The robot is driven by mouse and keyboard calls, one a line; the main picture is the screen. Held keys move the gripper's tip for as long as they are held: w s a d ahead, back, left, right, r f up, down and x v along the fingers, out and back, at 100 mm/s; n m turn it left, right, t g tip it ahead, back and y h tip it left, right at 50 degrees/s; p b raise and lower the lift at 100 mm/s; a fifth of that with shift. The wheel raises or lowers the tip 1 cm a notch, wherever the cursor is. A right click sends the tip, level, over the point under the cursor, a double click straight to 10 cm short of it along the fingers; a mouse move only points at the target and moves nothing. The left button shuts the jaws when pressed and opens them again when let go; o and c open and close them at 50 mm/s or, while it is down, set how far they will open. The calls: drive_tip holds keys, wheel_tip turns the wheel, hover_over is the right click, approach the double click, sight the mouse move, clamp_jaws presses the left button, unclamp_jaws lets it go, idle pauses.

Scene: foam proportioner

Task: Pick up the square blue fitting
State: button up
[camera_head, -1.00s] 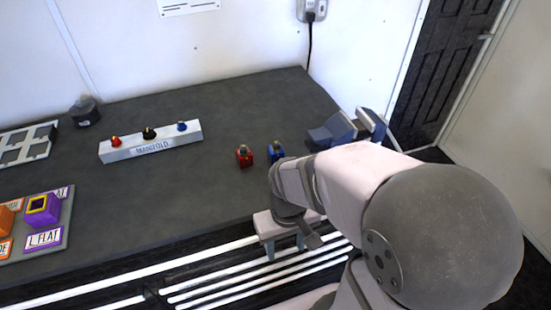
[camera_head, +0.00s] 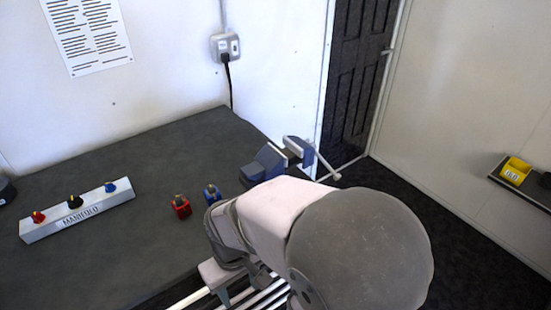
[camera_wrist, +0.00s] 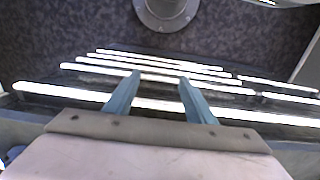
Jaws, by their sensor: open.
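The square blue fitting (camera_head: 212,194) stands on the dark bench top, just right of a similar red fitting (camera_head: 181,206). My arm's rounded link lies close to its right side in the head view. My gripper (camera_head: 222,298) is beyond the bench's front edge, nearer the camera than the fitting and apart from it. In the wrist view my gripper (camera_wrist: 160,78) is open, with two blue-grey fingers spread and nothing between them.
A manifold (camera_head: 78,210) with red, black and blue fittings stands at the left of the bench. A blue-grey vise (camera_head: 265,165) sits at the bench's right end. A yellow bin (camera_head: 515,171) is on a shelf at far right. The bench behind the fittings is clear.

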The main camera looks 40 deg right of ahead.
drive_tip(key=shift+o, duration=0.4)
drive_tip(key=p, duration=0.6)
approach(211, 186)
drive_tip(key=f, duration=0.6)
drive_tip(key=shift+s+a, duration=0.3)
drive_tip(key=shift+s, duration=0.1)
drive_tip(key=shift+w+d+r+m, duration=0.1)
drive_tip(key=shift+w+r+m, duration=0.1)
drive_tip(key=shift+w, duration=0.15)
drive_tip(key=shift+w+d+r+m, duration=0.1)
drive_tip(key=shift+w+m, duration=0.1)
drive_tip(key=shift+w, duration=0.1)
drive_tip(key=shift+s+d+f+p, duration=0.1)
drive_tip(key=shift+f+p, duration=0.8)
drive_tip(key=shift+f, duration=0.95)
drive_tip(key=shift+s+f+p, duration=0.1)
drive_tip(key=shift+f+p, duration=0.75)
drive_tip(key=shift+f, duration=1)
drive_tip(key=c, duration=1.3)
